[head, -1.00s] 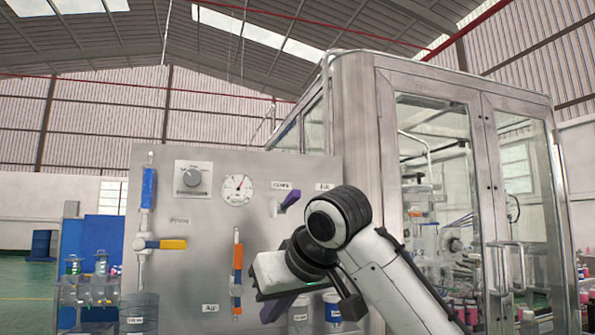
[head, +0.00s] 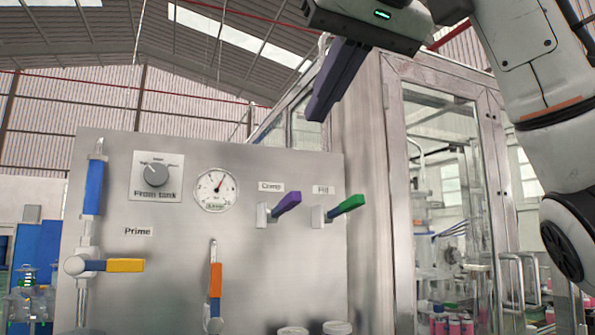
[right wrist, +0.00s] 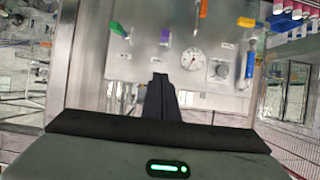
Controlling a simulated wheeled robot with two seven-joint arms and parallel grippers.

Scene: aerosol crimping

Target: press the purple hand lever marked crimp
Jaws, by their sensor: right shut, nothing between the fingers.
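The purple hand lever (head: 288,203) sticks out from the upper right of the metal panel, under a small label that reads like "Crimp" (head: 271,187). It angles up to the right and nothing touches it. In the right wrist view, where the panel is upside down, the purple lever (right wrist: 165,37) is beyond my fingertips. My right gripper (head: 318,112) is above and to the right of the lever, with dark fingers together, pointing down-left. The closed fingers also show in the right wrist view (right wrist: 160,80), apart from the panel. My left gripper is out of view.
A green lever (head: 347,207) labelled Fill sits right beside the purple one. The panel (head: 180,230) also carries a gauge (head: 215,190), a knob (head: 155,173), a yellow handle (head: 125,265) and an orange handle (head: 215,281). A glass-doored cabinet (head: 375,170) stands to the right.

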